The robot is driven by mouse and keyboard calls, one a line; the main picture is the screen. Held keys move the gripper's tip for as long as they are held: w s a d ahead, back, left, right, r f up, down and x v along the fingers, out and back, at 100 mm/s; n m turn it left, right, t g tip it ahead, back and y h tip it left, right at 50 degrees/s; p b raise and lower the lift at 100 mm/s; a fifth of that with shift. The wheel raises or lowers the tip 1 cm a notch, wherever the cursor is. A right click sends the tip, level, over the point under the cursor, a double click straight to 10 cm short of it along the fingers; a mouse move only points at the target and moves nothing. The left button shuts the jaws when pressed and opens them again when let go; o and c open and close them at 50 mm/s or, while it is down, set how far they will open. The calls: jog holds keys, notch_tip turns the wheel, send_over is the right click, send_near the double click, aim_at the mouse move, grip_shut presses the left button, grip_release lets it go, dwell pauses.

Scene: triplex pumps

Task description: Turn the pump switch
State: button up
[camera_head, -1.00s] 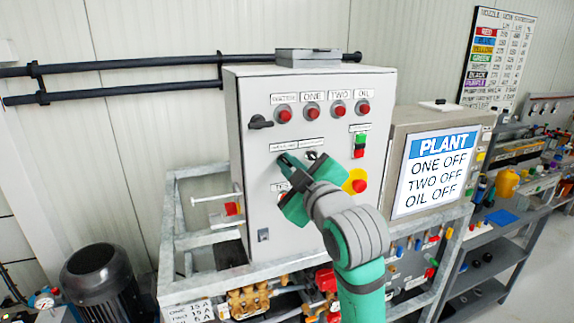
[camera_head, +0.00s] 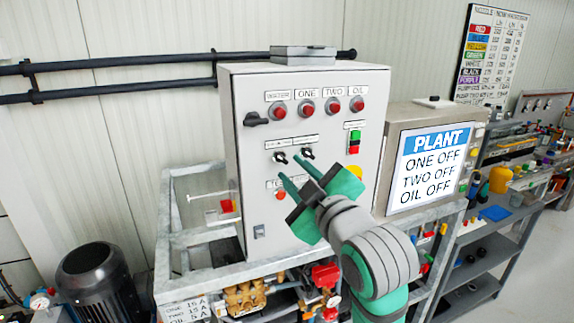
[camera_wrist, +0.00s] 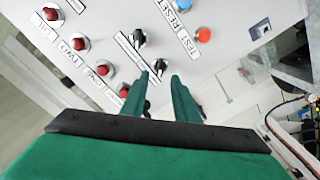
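A grey control cabinet (camera_head: 340,215) carries two small black rotary switches side by side under small labels too blurred to read: a left one (camera_head: 281,157) and a right one (camera_head: 307,153). I cannot tell which is the pump switch. Both also show in the wrist view, one (camera_wrist: 161,66) just ahead of the fingertip gap and the other (camera_wrist: 138,38) farther up. My green gripper (camera_head: 290,168) is open and empty, its fingers slightly apart, just below the switches in the head view. The gap also shows in the wrist view (camera_wrist: 160,80). I see no contact.
A larger black rotary handle (camera_head: 255,119) and several red lamps (camera_head: 306,107) sit above the switches. A green and red button block (camera_head: 354,142) is to the right, with a yellow button (camera_head: 354,172) partly hidden by my gripper. A plant display (camera_head: 433,165) stands at right.

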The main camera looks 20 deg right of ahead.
jog(key=s, duration=0.4)
jog(key=shift+s+d, duration=0.1)
jog(key=shift+s, duration=0.3)
jog(key=shift+w, duration=0.2)
jog(key=w+a+f+m, duration=0.1)
jog(key=a+f+m, duration=0.15)
jog(key=f, duration=0.65)
jog(key=w+a+f+m, duration=0.2)
jog(key=f+m, duration=0.2)
jog(key=f, duration=0.6)
jog(key=s+a+f+m+h, duration=0.1)
jog(key=s+a+f+m, duration=0.15)
jog(key=f, duration=0.65)
jog(key=s+a+f+m+h, duration=0.15)
jog(key=s+a+f, duration=0.25)
jog(key=f, duration=0.4)
jog(key=s+a+f+g, duration=0.1)
jog(key=s+a+f, duration=0.2)
jog(key=s+f, duration=0.35)
jog(key=s+a+f+g, duration=0.1)
jog(key=s+a+f, duration=0.35)
jog(key=s, duration=0.35)
jog(key=s+a+y, duration=0.1)
jog(key=s, duration=0.7)
jog(key=s+a+f+n+y, duration=0.1)
jog(key=s, duration=0.7)
jog(key=shift+s+a+f+g, duration=0.25)
jog(key=shift+a+f+g, duration=0.05)
jog(key=shift+a, duration=0.1)
